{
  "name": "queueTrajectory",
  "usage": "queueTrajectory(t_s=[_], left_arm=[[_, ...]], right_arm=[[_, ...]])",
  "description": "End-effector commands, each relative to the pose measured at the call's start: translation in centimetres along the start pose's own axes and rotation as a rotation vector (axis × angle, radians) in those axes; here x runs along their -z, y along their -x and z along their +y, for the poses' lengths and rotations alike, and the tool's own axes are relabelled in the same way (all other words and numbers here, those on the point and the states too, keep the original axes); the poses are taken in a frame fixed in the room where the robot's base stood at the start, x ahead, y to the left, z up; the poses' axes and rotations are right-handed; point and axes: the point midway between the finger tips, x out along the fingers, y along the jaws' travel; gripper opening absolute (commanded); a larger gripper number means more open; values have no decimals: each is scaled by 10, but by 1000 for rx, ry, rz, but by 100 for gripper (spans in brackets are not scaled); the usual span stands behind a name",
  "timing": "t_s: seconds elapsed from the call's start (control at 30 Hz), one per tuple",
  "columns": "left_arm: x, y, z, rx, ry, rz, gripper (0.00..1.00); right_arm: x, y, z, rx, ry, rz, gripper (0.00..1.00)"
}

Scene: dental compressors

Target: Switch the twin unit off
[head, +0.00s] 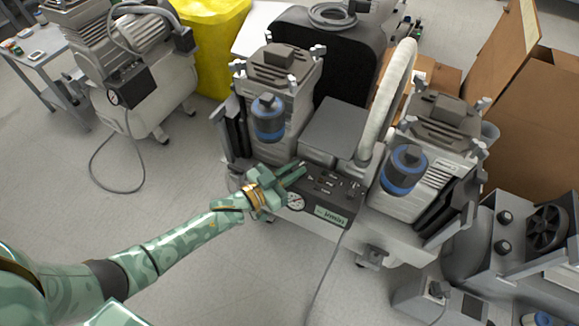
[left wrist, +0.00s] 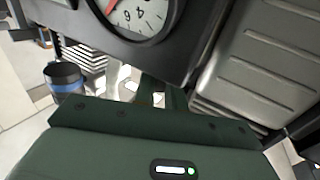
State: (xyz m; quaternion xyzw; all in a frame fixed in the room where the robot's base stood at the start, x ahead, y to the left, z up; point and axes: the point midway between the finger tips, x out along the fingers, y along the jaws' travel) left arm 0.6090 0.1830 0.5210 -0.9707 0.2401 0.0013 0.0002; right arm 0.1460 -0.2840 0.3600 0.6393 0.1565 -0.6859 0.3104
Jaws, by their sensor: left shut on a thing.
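The twin unit (head: 325,130) stands in the middle of the head view, with two grey motor heads, blue-banded cylinders and a dark front panel (head: 325,212) with a round gauge (head: 296,201) and several small controls. My left gripper (head: 298,172) reaches over the panel's left end, its fingers close together at the upper left controls. It is shut on a small part there, seemingly a switch, which the fingers hide. In the left wrist view the gauge (left wrist: 140,14) fills the top, close to the fingers (left wrist: 160,95). My right gripper is not in view.
Another compressor (head: 135,65) with a looped cable stands at the left, beside a yellow bin (head: 212,40). Cardboard boxes (head: 535,120) and grey machinery (head: 510,250) crowd the right. A thick pale hose (head: 388,95) arches over the twin unit. The floor at front left is clear.

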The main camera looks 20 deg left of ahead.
Motion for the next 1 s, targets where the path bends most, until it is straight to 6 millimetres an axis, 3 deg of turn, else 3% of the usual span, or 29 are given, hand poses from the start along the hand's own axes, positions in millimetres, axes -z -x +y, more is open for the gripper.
queueTrajectory(t_s=[0.1,0.3,0.6,1.0], left_arm=[[4,0,4,107,8,4,0],[0,0,6,262,9,0,0],[-1,-1,7,415,5,-1,0],[-1,-1,8,467,1,0,0]], right_arm=[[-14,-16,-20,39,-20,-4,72],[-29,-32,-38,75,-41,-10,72],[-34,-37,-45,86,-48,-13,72],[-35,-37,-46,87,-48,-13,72]])
